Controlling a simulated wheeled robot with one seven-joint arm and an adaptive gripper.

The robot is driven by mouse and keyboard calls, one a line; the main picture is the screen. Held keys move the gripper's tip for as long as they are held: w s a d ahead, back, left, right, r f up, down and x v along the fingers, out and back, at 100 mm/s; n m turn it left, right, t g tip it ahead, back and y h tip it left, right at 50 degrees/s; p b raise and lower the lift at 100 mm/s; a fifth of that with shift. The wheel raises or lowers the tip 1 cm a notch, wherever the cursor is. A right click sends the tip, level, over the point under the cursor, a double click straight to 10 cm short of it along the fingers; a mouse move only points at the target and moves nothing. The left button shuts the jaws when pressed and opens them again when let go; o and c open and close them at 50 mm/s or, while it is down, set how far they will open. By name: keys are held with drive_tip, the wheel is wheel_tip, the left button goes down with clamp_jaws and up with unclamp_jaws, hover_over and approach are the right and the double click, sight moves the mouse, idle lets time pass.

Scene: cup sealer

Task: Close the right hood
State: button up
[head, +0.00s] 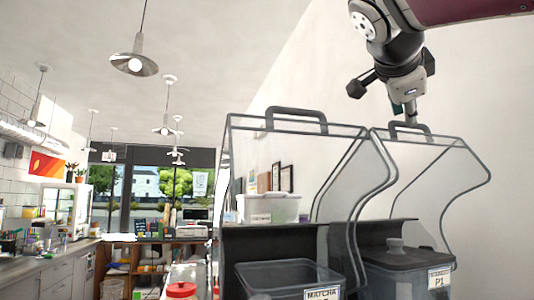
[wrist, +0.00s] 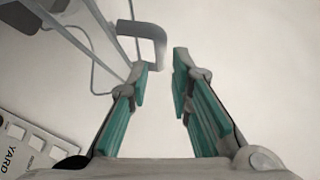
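The right hood (head: 447,162) is a clear, grey-edged cover in the head view. It stands raised behind and over a lidded dark bin (head: 405,258) with a "P1" label. A grey handle (head: 410,128) is on its top edge. My gripper (head: 410,112) points down just above or at that handle. In the wrist view my gripper (wrist: 162,72) is open, with teal finger pads. The handle (wrist: 153,35) shows just past the fingertips, closer to the left finger. Whether the handle touches a finger I cannot tell.
A similar left hood (head: 300,130) stands raised close beside the right one, over another bin (head: 290,275). A white tub (head: 268,207) sits behind it. A red-lidded jar (head: 181,290) stands at the lower middle. A counter (head: 50,270) runs along the left wall.

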sight(411, 137)
drive_tip(key=shift+p+x, duration=0.35)
drive_tip(key=shift+x, duration=1.65)
drive_tip(key=shift+c, duration=0.4)
drive_tip(key=shift+s, duration=0.1)
clamp_jaws()
